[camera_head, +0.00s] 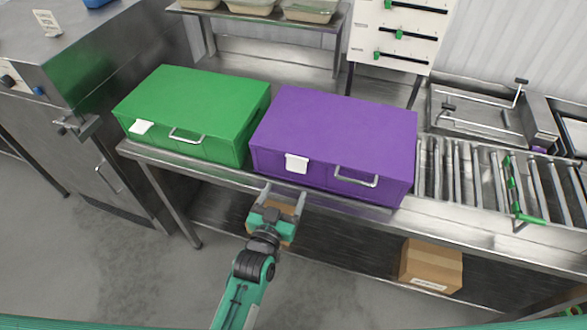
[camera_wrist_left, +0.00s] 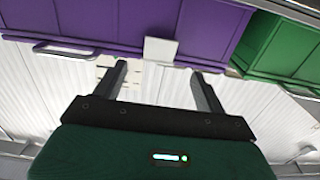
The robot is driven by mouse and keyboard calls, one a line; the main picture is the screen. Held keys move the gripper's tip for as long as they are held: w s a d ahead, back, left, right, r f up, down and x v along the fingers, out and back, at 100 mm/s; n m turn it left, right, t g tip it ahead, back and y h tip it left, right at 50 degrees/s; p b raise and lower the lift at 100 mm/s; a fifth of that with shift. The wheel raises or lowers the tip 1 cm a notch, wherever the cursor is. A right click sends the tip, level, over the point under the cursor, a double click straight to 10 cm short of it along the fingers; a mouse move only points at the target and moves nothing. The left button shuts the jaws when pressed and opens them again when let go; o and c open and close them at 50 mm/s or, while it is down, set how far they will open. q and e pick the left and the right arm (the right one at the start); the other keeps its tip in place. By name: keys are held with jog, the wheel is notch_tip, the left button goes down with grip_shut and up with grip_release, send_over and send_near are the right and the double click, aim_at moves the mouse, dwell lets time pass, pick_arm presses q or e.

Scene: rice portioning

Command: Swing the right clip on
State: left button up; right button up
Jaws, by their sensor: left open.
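A purple box (camera_head: 335,125) stands on the steel bench, with a wire handle (camera_head: 356,178) on its front at the right. A white tab (camera_head: 297,164), which may be a clip, sits left of that handle at the front top edge. The tab also shows in the left wrist view (camera_wrist_left: 160,51). A green box (camera_head: 192,102) with its own white tab (camera_head: 141,127) stands to the left. My left gripper (camera_head: 286,196) is open and empty, just in front of and below the purple box's tab. In the wrist view its fingers (camera_wrist_left: 159,72) point toward that tab, apparently apart from it. My right gripper is out of view.
A cardboard box (camera_head: 431,266) lies on the lower shelf at right. A roller conveyor (camera_head: 478,175) adjoins the purple box on the right. A steel cabinet (camera_head: 75,75) stands at left. A raised shelf with trays (camera_head: 312,10) is behind. Floor in front is clear.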

aim_at(296, 167)
pick_arm(q)
jog(key=p+x, duration=0.1)
jog(key=x, duration=0.5)
jog(key=shift+w+p, duration=0.35)
jog(key=shift+w+d, duration=0.2)
jog(key=shift+w, duration=0.3)
jog(key=c, duration=1)
jog(key=shift+f+b, duration=0.3)
jog(key=shift+b, duration=0.15)
jog(key=shift+w+f+t+b, duration=0.2)
jog(key=shift+t+b, duration=0.2)
jog(key=shift+b, duration=0.65)
jog(key=shift+d+r+t+h+b, duration=0.1)
jog(key=shift+t+h+b, duration=0.25)
jog(key=shift+b, duration=0.4)
jog(key=shift+r, duration=0.1)
